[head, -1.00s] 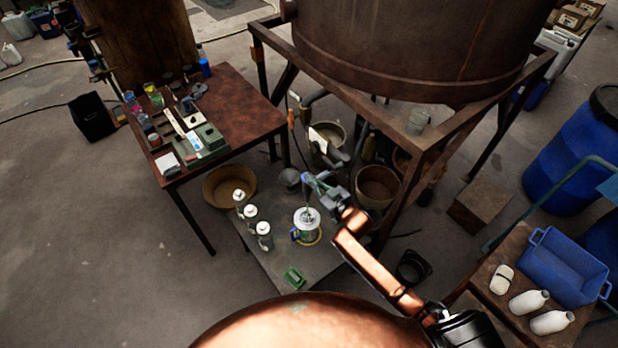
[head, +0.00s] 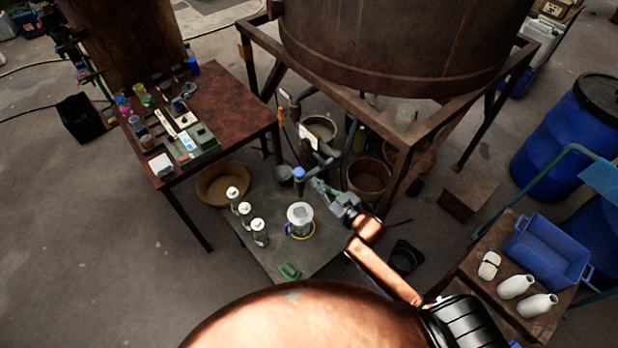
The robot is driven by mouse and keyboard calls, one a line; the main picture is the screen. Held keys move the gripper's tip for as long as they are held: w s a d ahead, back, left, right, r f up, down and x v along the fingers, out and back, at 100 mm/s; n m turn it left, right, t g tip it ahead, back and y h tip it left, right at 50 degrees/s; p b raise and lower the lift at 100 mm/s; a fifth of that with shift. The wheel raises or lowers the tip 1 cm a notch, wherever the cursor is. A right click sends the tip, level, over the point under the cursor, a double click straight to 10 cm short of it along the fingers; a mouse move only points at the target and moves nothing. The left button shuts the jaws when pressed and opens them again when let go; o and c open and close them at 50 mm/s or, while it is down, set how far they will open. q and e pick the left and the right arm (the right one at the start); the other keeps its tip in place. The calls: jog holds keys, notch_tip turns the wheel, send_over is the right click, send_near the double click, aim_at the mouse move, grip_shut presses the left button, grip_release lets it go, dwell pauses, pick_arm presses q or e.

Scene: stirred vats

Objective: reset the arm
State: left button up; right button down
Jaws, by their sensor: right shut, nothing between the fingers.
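My right gripper (head: 318,185) is shut and empty. It is in the air at the middle of the head view, at the end of my copper-coloured right arm, and appears above and right of a white-lidded jug (head: 300,216). The jug stands upright on a low grey table (head: 262,256), on a yellow ring. The gripper appears apart from the jug. A blue-topped pipe fitting (head: 299,174) shows just left of the fingertips; I cannot tell how far it is from them. My left gripper is not in view.
Several white-capped bottles (head: 259,232) and a green object (head: 289,270) are on the low table. A large rusty vat (head: 400,50) stands on a metal frame behind. A brown table (head: 230,100) with instruments is at left. A blue tray (head: 548,258) and white bottles (head: 515,286) are at right.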

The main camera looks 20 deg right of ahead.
jog(key=shift+s+d+r, duration=0.2)
jog(key=shift+s, duration=0.4)
jog(key=shift+r, duration=0.1)
